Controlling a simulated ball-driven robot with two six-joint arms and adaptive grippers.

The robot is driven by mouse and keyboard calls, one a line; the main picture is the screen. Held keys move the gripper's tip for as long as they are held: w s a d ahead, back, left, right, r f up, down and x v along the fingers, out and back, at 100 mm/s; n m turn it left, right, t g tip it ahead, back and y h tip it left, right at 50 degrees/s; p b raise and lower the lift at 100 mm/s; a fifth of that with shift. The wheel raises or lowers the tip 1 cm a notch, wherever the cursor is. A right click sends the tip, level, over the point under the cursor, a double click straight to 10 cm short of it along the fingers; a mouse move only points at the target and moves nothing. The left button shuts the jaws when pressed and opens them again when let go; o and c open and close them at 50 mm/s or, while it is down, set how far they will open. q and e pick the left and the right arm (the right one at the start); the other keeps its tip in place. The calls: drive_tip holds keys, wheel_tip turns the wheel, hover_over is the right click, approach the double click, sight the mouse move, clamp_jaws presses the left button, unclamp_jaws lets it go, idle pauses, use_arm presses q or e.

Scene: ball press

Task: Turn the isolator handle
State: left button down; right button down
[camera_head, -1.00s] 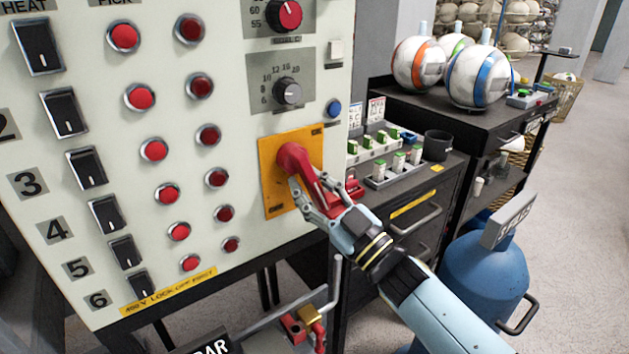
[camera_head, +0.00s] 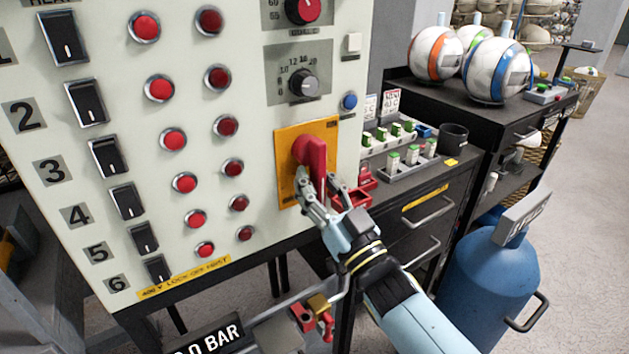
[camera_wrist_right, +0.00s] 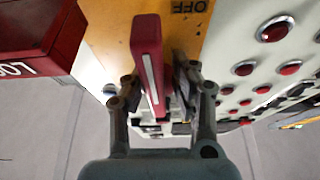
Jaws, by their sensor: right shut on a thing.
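The red isolator handle (camera_head: 312,158) sits on a yellow-orange plate (camera_head: 288,140) on the pale control panel. It points mostly downward and a little right from its hub. My right gripper (camera_head: 320,190) has its fingers on both sides of the handle's lower part and is shut on it. In the right wrist view the handle (camera_wrist_right: 148,60) runs between the two fingers (camera_wrist_right: 155,88), with "OFF" lettering on the plate beside it. The fingers partly hide the handle's end. My left gripper is not in view.
A red box (camera_head: 362,180) stands close right of the gripper. A dark cabinet (camera_head: 425,215) with switches and a cup (camera_head: 453,137) is to the right. A blue tank (camera_head: 490,270) stands near my right arm. Red buttons and black rocker switches cover the panel's left side.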

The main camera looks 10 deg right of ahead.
drive_tip(key=shift+w+d+r, duration=0.1)
drive_tip(key=shift+w+r, duration=0.1)
drive_tip(key=shift+r, duration=0.15)
drive_tip(key=c, duration=1.4)
unclamp_jaws()
drive_tip(key=shift+o, duration=0.8)
drive_tip(key=shift+d+f, duration=0.2)
drive_tip(key=shift+d, duration=0.05)
drive_tip(key=shift+s+a+f, duration=0.1)
drive_tip(key=shift+a, duration=0.05)
drive_tip(key=shift+s+f, duration=0.15)
drive_tip(key=shift+s, duration=0.05)
drive_tip(key=v, duration=1.1)
drive_tip(key=shift+s, duration=0.2)
drive_tip(key=shift+f, duration=0.1)
